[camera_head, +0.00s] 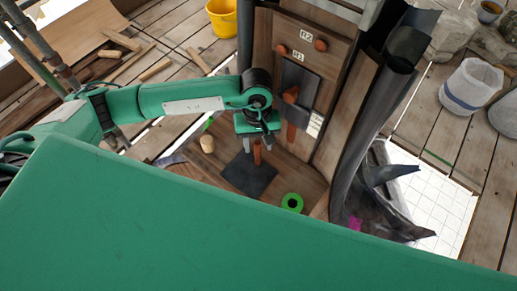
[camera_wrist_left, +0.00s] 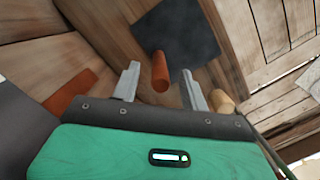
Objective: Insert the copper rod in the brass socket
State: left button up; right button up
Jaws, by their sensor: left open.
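The copper rod (camera_head: 257,153) stands near the dark square mat (camera_head: 248,180), below my left gripper (camera_head: 257,143). In the left wrist view the copper rod (camera_wrist_left: 160,74) shows between the two spread fingers of my left gripper (camera_wrist_left: 160,71), with gaps on both sides. The gripper is open and holds nothing. On the upright wooden panel, a dark plate carries a copper-coloured pointed piece (camera_head: 291,95), with another copper-coloured piece (camera_head: 291,131) below it. I cannot make out a brass socket for certain. My right gripper is not in view.
A pale wooden cylinder (camera_head: 207,143) stands left of the mat. A green ring (camera_head: 292,202) lies right of it. The wooden panel (camera_head: 340,110) and dark curved metal sheet (camera_head: 378,120) rise at the right. A yellow bucket (camera_head: 222,17) stands at the back.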

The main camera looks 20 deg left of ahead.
pick_arm(q)
notch_tip(320, 180, down, 2)
jog(key=shift+s, duration=0.15)
grip_shut()
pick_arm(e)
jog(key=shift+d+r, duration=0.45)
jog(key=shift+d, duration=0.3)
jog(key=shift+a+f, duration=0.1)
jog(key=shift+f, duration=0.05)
